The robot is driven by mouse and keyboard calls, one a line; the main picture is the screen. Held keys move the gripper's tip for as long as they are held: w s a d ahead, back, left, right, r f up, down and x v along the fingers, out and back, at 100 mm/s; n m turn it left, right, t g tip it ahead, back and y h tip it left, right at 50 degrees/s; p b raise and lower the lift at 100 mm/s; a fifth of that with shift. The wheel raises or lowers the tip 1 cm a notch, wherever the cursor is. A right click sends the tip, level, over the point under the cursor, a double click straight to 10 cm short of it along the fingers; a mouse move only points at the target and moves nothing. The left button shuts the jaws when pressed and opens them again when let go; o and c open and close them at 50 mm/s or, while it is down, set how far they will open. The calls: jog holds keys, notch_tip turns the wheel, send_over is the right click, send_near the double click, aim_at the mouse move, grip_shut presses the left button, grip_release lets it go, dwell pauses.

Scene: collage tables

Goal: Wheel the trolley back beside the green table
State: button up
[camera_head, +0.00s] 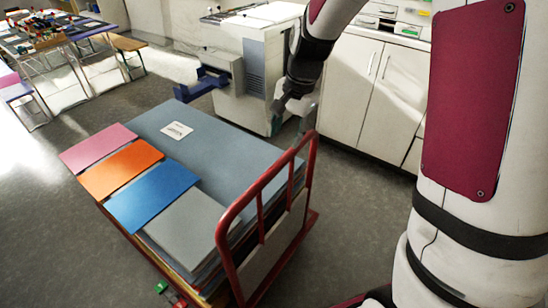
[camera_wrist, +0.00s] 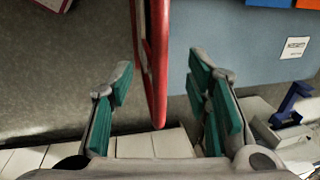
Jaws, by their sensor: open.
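The trolley has a red tubular push handle (camera_head: 262,183) at its near right end and is stacked with large grey sheets (camera_head: 225,140). Pink, orange and blue sheets lie along its left side. My gripper (camera_head: 297,107) hangs just above the far top corner of the handle, jaws open and pointing down. In the wrist view my gripper (camera_wrist: 163,78) has a green-padded finger on either side of the red handle (camera_wrist: 158,60), apart from it. I cannot tell if the bar is down between the pads. I cannot make out a green table.
A grey-white machine (camera_head: 255,65) with a blue tray stands behind the trolley. White cabinets (camera_head: 375,90) line the back right. Cluttered tables (camera_head: 50,40) and a wooden bench (camera_head: 127,45) are at the upper left. Grey floor is open left of the trolley.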

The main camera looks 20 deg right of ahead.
aim_at(278, 165)
jog(key=f, duration=0.4)
jog(key=w+a+f, duration=0.1)
jog(key=f, duration=0.3)
jog(key=w+f, duration=0.1)
jog(key=f, duration=0.3)
jog(key=shift+a+f, duration=0.2)
jog(key=shift+f, duration=0.1)
grip_shut()
